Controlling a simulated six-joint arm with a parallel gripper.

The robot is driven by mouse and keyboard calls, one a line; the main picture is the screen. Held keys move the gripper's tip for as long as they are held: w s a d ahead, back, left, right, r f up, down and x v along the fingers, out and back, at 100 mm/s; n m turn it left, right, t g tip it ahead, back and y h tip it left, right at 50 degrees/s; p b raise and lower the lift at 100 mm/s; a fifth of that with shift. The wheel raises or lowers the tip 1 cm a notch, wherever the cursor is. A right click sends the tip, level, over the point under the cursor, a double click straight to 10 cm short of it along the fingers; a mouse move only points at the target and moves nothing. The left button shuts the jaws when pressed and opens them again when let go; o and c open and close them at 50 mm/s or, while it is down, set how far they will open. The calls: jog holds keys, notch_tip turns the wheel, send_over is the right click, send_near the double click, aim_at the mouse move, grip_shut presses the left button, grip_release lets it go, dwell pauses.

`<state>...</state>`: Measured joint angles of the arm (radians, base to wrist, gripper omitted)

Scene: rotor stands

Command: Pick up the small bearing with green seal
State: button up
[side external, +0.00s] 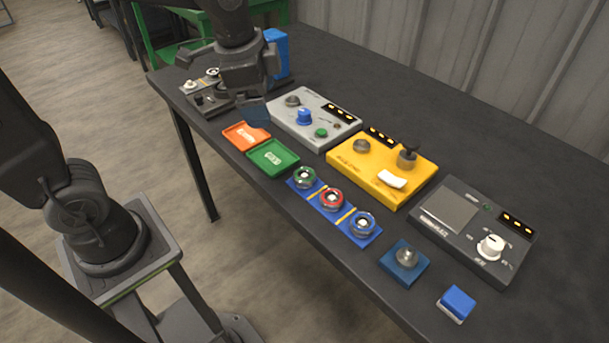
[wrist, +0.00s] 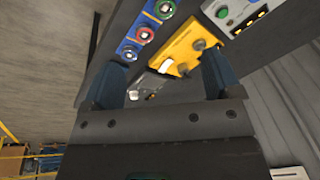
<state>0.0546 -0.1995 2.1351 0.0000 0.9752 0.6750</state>
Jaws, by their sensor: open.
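The small bearing with green seal (side external: 304,177) sits at the left end of a blue three-place holder (side external: 320,197), beside the bearings with red (side external: 331,199) and blue (side external: 362,223) seals. In the wrist view it shows at the top (wrist: 162,9), with the red (wrist: 145,34) and blue (wrist: 128,53) ones below. My gripper (side external: 252,104) is above the table's far-left part, up and left of the bearing and apart from it. Its two blue fingers are spread with nothing held between them, as the wrist view (wrist: 162,66) shows.
Orange (side external: 243,139) and green (side external: 279,164) trays lie left of the holder. Grey (side external: 318,136), yellow (side external: 360,168) and dark (side external: 450,243) boxes with knobs stand behind. A blue pad (side external: 391,272) with a metal knob and a blue-white block (side external: 455,308) lie to the right.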

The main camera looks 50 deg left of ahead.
jog(key=w+d+f+m+g, duration=0.2)
jog(key=w+f+m, duration=0.5)
jog(key=w, duration=0.2)
send_over(306, 175)
jog(key=shift+g, duration=0.3)
jog(key=f, duration=0.8)
jog(key=shift+w+d+f, duration=0.1)
jog(key=shift+w+f, duration=0.2)
jog(key=shift+f, duration=0.1)
jog(key=shift+s+f, duration=0.2)
jog(key=shift+f, duration=1.15)
jog(key=shift+s+f, duration=0.15)
jog(key=shift+f, duration=1.2)
jog(key=c, duration=1.1)
